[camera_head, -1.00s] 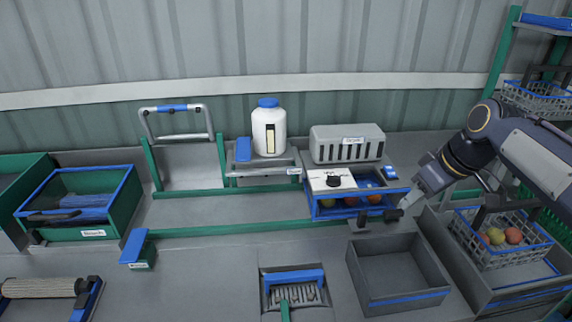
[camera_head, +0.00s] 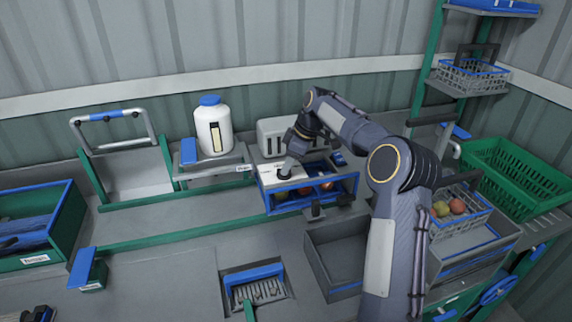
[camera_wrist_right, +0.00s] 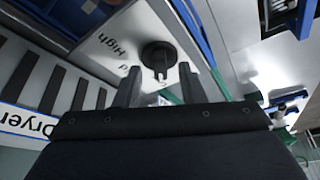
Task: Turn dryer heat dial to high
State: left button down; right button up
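The dryer is a grey slotted box (camera_head: 270,135) behind a white top panel (camera_head: 266,170) over a blue-framed bay with tomatoes inside. In the right wrist view, the black round heat dial (camera_wrist_right: 158,53) sits on the white panel, with a printed "High" label (camera_wrist_right: 118,48) to its left. A second label beside it is partly hidden by a finger. My right gripper (camera_wrist_right: 160,83) is open and empty, its fingertips just short of the dial, one to each side. In the head view the right gripper (camera_head: 287,168) is over the panel and mostly covers the dial. My left gripper is not in view.
A white bottle with a blue cap (camera_head: 213,128) stands left of the dryer. An empty grey bin (camera_head: 335,262) is in front.

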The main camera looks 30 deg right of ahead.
jog(key=shift+w+a+f, duration=0.15)
jog(key=shift+f, duration=0.35)
jog(key=shift+c, duration=0.2)
grip_shut()
